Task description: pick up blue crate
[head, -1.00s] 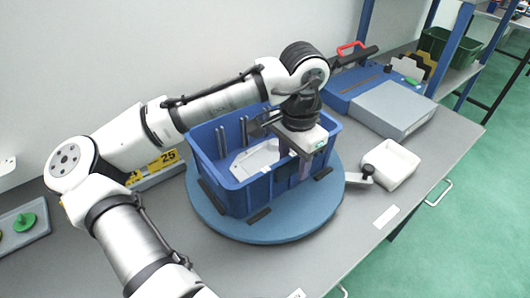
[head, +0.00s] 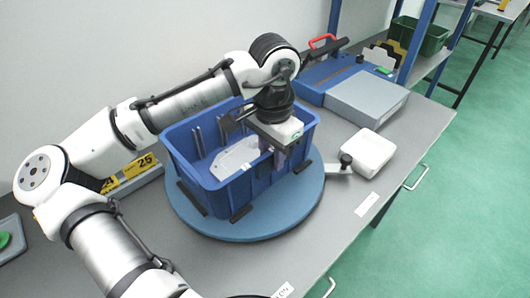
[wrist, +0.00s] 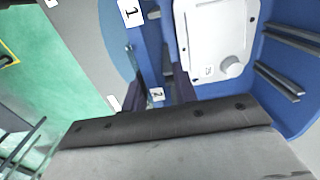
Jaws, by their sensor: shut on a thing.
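The blue crate (head: 258,184) stands upright on a round blue turntable (head: 212,227) on the bench. A pale casting (head: 236,156) lies inside it, and upright metal pins rise along its far side. My gripper (head: 281,156) points down at the crate's right-hand wall. In the wrist view the two dark fingers (wrist: 161,84) are shut on the crate's wall (wrist: 150,40), one on each side. The casting (wrist: 207,50) shows beside them, inside the crate. The fingertips are partly hidden in the head view. The crate appears to rest on the turntable.
A lever with a black knob (head: 346,160) stands right of the turntable, beside a white box or tray (head: 369,151). A blue and grey case (head: 366,98) with a red handle is behind. Yellow number plates (head: 140,165) stand at the left. The bench's front right is mostly clear.

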